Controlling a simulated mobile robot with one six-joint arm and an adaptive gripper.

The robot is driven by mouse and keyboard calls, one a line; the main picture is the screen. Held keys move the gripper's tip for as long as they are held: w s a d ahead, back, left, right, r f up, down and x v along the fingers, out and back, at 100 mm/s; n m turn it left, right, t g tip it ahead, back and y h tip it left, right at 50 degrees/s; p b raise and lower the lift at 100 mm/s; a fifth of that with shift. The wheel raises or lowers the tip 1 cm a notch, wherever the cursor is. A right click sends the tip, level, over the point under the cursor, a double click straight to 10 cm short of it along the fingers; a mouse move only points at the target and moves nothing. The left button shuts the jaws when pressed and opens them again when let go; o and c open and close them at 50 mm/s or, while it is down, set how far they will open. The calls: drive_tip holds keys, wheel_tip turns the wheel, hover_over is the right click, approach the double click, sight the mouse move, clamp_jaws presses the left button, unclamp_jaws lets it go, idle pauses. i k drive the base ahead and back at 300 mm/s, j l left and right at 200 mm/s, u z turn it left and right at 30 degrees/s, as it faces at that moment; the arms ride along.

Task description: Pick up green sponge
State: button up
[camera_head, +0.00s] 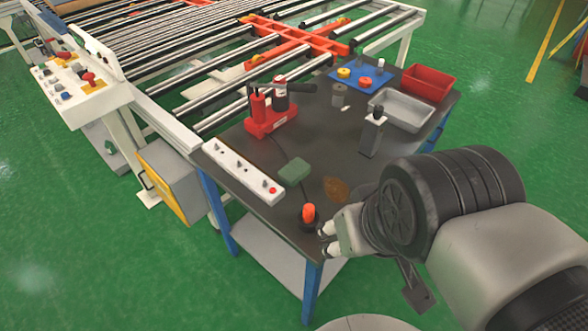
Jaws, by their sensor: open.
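The green sponge (295,170) lies flat on the dark tabletop (325,157), between the white control strip and a brown oval thing. My gripper (323,241) is open and empty at the table's near edge, below and right of the sponge. It is clearly apart from the sponge.
A black and orange knob (309,213) stands close to my gripper. A white strip with switches (242,170) lies left of the sponge. A red jack (267,116), a dark bottle (374,130), a grey tray (402,109) and a red bin (428,83) stand farther back.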

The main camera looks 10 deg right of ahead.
sight(296, 169)
drive_tip(key=i+j+z, duration=0.15)
drive_tip(key=j+z, duration=0.15)
drive_tip(key=j, duration=0.15)
drive_tip(key=i+j+z, duration=0.1)
drive_tip(key=j+z, duration=0.2)
drive_tip(key=j, duration=0.15)
drive_tip(key=j+z, duration=0.35)
drive_tip(key=i+j+z, duration=0.1)
drive_tip(key=j, duration=0.15)
drive_tip(key=i+j+z, duration=0.15)
drive_tip(key=i+j, duration=0.1)
drive_tip(key=i, duration=0.2)
